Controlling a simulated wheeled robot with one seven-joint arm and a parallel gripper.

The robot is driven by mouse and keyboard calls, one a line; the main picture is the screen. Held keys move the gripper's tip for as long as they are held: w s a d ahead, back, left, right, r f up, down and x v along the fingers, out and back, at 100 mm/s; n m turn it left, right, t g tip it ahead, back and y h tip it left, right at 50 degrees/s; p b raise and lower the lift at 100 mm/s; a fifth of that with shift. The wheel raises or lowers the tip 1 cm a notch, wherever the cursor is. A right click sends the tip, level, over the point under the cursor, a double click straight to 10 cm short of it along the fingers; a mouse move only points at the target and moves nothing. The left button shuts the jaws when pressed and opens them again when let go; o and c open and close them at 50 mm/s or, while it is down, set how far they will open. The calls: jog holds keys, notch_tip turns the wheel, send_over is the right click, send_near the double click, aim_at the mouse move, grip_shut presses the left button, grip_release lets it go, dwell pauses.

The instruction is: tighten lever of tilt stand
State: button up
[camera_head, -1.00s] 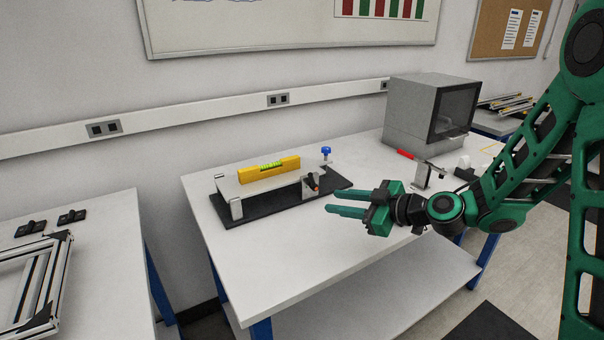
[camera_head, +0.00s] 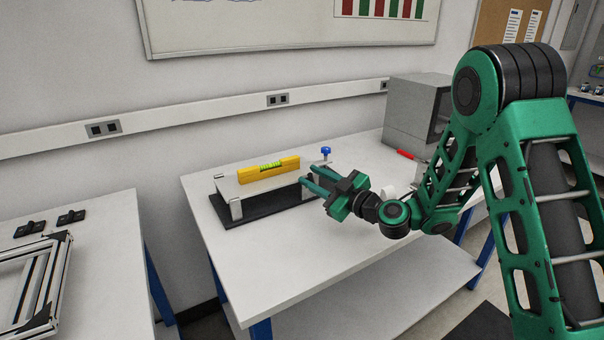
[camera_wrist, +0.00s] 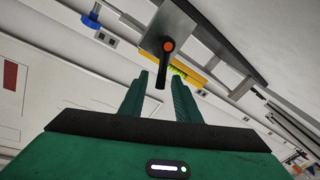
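The tilt stand has a black base (camera_head: 262,211) and a pale tilting plate (camera_head: 226,186) on the white table. A yellow spirit level (camera_head: 268,170) lies on the plate. The black lever (camera_wrist: 163,75) with an orange hub cap (camera_wrist: 168,46) shows in the wrist view, on a grey bracket (camera_wrist: 176,24). It points down between my gripper's fingertips, apart from both in that view. My gripper (camera_head: 306,180) is open at the right end of the stand and hides the lever in the head view. A blue knob (camera_head: 326,151) stands behind my fingers.
A grey box-shaped machine (camera_head: 407,112) stands at the table's back right. A red object (camera_head: 405,155) lies near it. The table front (camera_head: 300,255) is clear. A left table (camera_head: 100,215) holds a metal frame (camera_head: 38,280).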

jog(key=shift+x, duration=2.6)
jog(key=shift+c, duration=0.3)
grip_shut()
